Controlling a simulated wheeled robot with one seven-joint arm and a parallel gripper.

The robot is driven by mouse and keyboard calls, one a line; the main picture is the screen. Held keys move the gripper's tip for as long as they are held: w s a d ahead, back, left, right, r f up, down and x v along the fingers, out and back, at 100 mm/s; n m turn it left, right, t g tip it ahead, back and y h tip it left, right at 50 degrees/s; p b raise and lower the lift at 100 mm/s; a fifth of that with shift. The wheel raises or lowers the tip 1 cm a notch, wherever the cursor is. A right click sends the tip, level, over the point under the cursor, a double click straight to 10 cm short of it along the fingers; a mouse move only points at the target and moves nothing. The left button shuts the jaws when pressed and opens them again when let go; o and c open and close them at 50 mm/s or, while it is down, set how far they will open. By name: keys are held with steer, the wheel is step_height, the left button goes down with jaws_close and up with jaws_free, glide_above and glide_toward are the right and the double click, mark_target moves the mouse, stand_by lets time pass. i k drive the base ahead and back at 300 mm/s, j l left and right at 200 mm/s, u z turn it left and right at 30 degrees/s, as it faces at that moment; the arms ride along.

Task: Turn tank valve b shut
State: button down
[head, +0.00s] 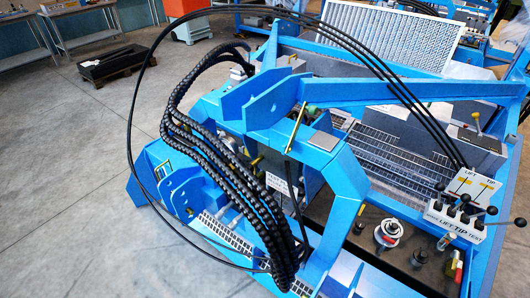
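A large blue steel frame (262,100) with black ribbed hoses fills the middle of the head view. A slim yellow lever (297,122) stands tilted near the frame's centre. A smaller yellow piece (257,163) shows lower left of it, partly behind the hoses. Either could be a valve handle, but I cannot tell which thing is tank valve b. A white label plate (279,185) sits below them, its print too small to read. My gripper is not in view.
A lever panel (468,192) marked LIFT and TIP, with several black-knobbed levers, stands at the right. A round white-and-red fitting (388,233) sits on the dark tank top. Hoses arch over the frame.

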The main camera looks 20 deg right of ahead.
mark_target(459, 264)
steer(key=k, duration=0.6)
steer(key=k+z, duration=0.2)
steer(key=z, duration=0.15)
steer(key=k+l+z, duration=0.1)
steer(key=k+z, duration=0.25)
steer(key=k+l+z, duration=0.1)
steer(key=z, duration=0.3)
steer(key=i+j+z, duration=0.25)
steer(key=j+z, duration=0.2)
steer(key=j, duration=0.15)
steer(key=i+j+z, duration=0.25)
steer(key=j, duration=0.15)
steer(key=j+z, duration=0.2)
steer(key=j, duration=0.15)
steer(key=i+j, duration=0.1)
steer(key=j, duration=0.3)
steer(key=i+j, duration=0.1)
steer(key=j, duration=0.3)
